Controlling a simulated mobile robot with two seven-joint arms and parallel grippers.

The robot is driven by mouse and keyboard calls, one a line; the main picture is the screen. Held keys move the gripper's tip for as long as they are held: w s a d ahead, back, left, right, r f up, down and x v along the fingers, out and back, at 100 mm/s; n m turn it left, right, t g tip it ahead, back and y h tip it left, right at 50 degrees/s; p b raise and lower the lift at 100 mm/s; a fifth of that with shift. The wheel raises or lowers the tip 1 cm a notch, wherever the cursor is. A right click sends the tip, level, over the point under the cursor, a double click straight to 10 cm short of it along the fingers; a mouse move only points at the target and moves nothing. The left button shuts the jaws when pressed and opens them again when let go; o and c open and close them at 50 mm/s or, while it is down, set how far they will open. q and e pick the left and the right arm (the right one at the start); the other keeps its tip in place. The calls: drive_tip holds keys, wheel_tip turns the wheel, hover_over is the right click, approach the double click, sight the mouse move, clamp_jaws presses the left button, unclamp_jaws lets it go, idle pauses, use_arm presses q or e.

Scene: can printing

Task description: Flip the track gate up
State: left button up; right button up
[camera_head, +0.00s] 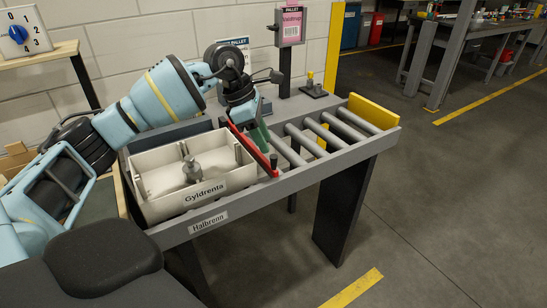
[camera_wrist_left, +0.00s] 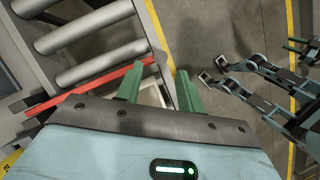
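The track gate is a red bar (camera_head: 250,151) lying low across the roller track (camera_head: 330,150), between the rollers and a white bin. It also shows in the left wrist view (camera_wrist_left: 80,93), running behind one green finger, with its end near that finger. My left gripper (camera_head: 257,132) reaches over the bin and points down beside the gate's far half. In the left wrist view its two green fingers (camera_wrist_left: 160,88) are apart, with nothing clearly held between them. Contact with the gate cannot be told.
The white bin (camera_head: 160,205), labelled Gyldrenta, holds a grey metal piece (camera_head: 192,170). A yellow end stop (camera_head: 373,112) closes the track's far right end. A post with a pink-labelled pallet sign (camera_head: 290,25) stands behind.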

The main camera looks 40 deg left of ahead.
sight(273, 168)
use_arm(q)
drive_tip(key=x, duration=0.7)
clamp_jaws()
